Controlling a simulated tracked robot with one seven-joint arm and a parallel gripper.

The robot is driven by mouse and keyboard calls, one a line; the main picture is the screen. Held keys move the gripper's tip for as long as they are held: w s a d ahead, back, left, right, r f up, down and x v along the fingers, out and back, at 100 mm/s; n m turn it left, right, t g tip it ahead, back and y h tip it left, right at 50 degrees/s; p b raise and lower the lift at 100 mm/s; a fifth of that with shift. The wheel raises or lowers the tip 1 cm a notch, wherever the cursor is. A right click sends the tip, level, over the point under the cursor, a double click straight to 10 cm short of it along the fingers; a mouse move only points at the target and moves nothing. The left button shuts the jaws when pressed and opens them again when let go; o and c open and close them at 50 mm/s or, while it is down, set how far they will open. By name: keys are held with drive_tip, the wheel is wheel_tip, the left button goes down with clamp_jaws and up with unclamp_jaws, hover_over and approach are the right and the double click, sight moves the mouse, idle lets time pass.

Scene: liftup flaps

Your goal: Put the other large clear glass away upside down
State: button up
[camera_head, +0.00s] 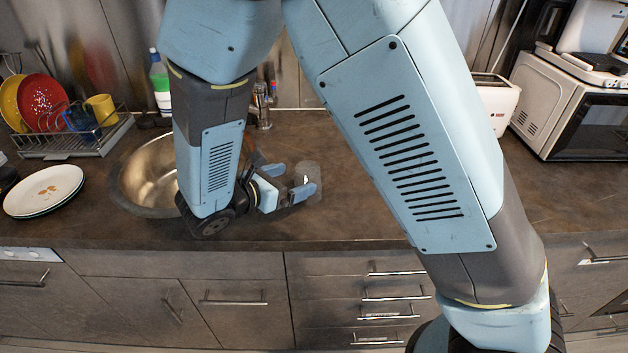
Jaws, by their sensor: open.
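A clear glass (313,171) stands on the dark countertop to the right of the sink. It is faint and partly hidden by a finger, so I cannot tell which way up it is. My gripper (289,181) is low over the counter, pointing right toward the glass. Its two blue-grey fingers are open. One finger overlaps the glass in the picture; I cannot tell whether they touch.
A round metal sink (133,181) lies left of my gripper, with a faucet (263,106) behind. A dish rack (72,142) holds plates and cups. Stacked plates (30,197) sit at left. A toaster (497,103) and microwave (575,112) stand at right. Drawers are below the counter.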

drive_tip(key=shift+x, duration=2.85)
drive_tip(key=c, duration=1.2)
